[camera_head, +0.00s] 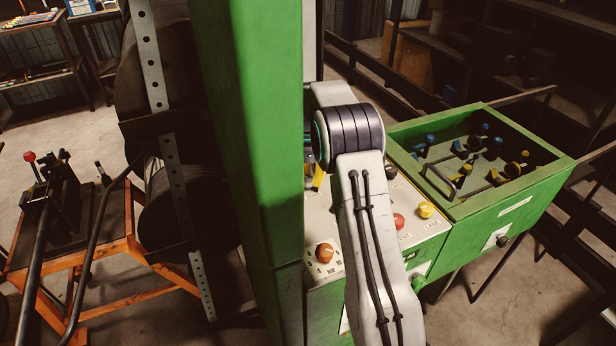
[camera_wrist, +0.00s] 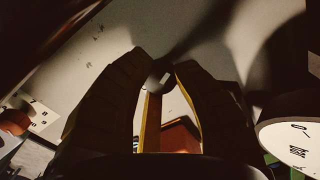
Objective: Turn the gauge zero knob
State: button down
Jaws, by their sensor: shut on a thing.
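In the wrist view my gripper (camera_wrist: 160,78) has its two dark fingers closed at the tips on a small dark knob with a pale mark (camera_wrist: 164,79), by the look of it the gauge zero knob. Fingers and shadow hide most of it. A white gauge face (camera_wrist: 291,138) marked "0" and "bar" shows at the lower right, apart from the fingers. The knob and gauge cannot be made out there.
An orange knob with a numbered scale (camera_head: 324,252), a red button (camera_head: 398,220) and a yellow knob (camera_head: 426,209) sit on the panel. A green post (camera_head: 245,150) stands close on the left. A green bin (camera_head: 470,200) with blue and yellow fittings is at the right.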

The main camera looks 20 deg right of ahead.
jog(key=shift+f+n, duration=0.1)
jog(key=shift+n, duration=1.1)
jog(key=c, duration=1.2)
grip_release()
jog(key=shift+c, duration=0.2)
notch_tip(320, 180, up, 12)
